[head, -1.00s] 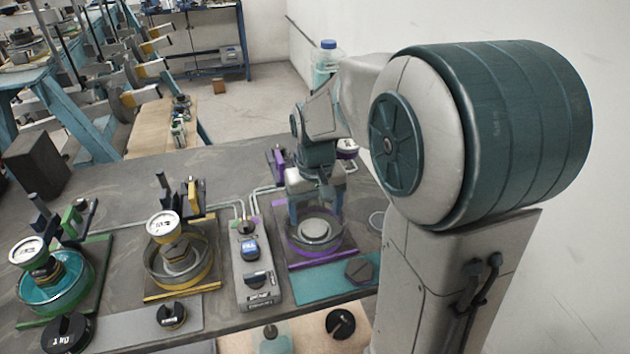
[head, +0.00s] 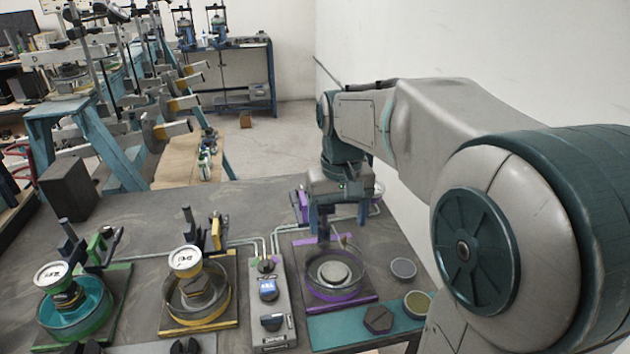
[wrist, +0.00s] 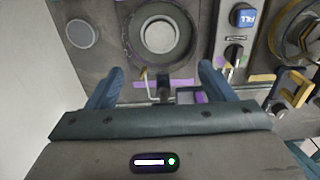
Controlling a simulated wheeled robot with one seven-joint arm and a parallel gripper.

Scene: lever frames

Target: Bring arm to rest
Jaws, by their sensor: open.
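My arm reaches over the bench from the right in the head view. My gripper (head: 325,222) points down above the back part of the purple station (head: 345,297). In the wrist view my gripper (wrist: 162,80) has its two blue fingers spread wide, open and with nothing held between them. The purple station's round bowl (wrist: 159,33) shows beyond the fingertips, with a pale disc in its middle. I cannot tell the exact height of the fingertips above the station.
A control box with a blue FILL button (head: 267,289) stands left of the purple station. A yellow station (head: 198,300) and a green station (head: 75,305) stand further left. A white wall (head: 460,60) is close on the right. The dark bench behind the stations has bare room.

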